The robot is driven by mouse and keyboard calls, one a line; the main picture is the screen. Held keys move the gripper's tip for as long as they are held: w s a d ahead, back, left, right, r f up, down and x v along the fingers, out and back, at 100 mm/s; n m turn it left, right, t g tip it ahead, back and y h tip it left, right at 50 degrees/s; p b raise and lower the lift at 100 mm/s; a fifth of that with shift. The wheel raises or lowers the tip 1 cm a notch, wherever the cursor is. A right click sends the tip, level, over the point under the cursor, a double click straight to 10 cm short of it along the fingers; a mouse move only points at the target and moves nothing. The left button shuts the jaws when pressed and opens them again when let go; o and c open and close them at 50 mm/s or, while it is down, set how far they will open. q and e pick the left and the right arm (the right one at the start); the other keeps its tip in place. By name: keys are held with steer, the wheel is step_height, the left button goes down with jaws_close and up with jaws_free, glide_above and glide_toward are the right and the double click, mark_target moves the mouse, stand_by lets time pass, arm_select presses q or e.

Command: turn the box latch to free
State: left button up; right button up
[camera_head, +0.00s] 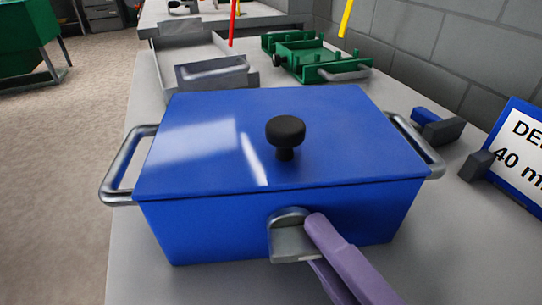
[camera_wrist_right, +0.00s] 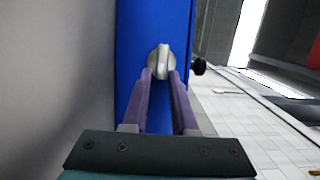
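The blue box (camera_head: 180,232) stands on the grey bench with its lid (camera_head: 220,150) down and a black knob (camera_head: 285,132) on top. The grey metal latch (camera_head: 288,240) is on the box's front face; its raised grip looks about level in the head view. It also shows in the right wrist view (camera_wrist_right: 161,60). My right gripper (camera_head: 314,240) has purple fingers, spread apart, with the tips at the latch, one on either side of its grip in the wrist view (camera_wrist_right: 162,76). Contact with the latch cannot be told. My left gripper is not in view.
Metal handles (camera_head: 122,170) stick out from both box sides. Behind stand a grey tray (camera_head: 190,45) and a green fixture (camera_head: 315,55). A blue-framed sign (camera_head: 520,150) and small blue-grey blocks are at the right, near a grey block wall (camera_head: 440,50).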

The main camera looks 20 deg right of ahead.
steer(key=shift+o, duration=1.4)
steer(key=s, duration=0.3)
steer(key=s+d, duration=0.1)
steer(key=s, duration=0.5)
steer(key=shift+s+d, duration=0.35)
steer(key=shift+s, duration=0.05)
steer(key=shift+r, duration=0.1)
